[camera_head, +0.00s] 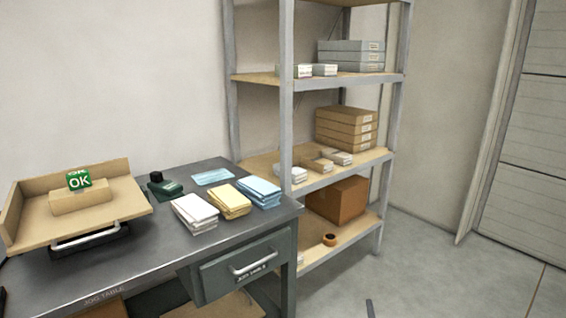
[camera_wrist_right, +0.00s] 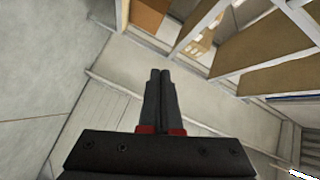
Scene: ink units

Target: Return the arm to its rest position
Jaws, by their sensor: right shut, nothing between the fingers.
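My right gripper (camera_wrist_right: 160,75) points away from the camera in the right wrist view. Its two dark fingers are shut together with nothing between them. In the head view only a small dark tip of it (camera_head: 370,308) shows at the bottom edge, over the open floor, to the right of the desk and apart from the shelf. The rest of the right arm is out of the head view. I cannot make out my left gripper. A dark sliver at the far left edge of the head view is too small to identify.
A grey desk (camera_head: 150,249) at the left holds paper stacks (camera_head: 229,201), a stamp (camera_head: 164,186) and a tilted wooden tray (camera_head: 125,208) with a box (camera_head: 80,199) and green OK cube (camera_head: 79,181). A shelf unit (camera_head: 286,120) with boxes stands behind. Floor (camera_head: 440,270) at right is clear.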

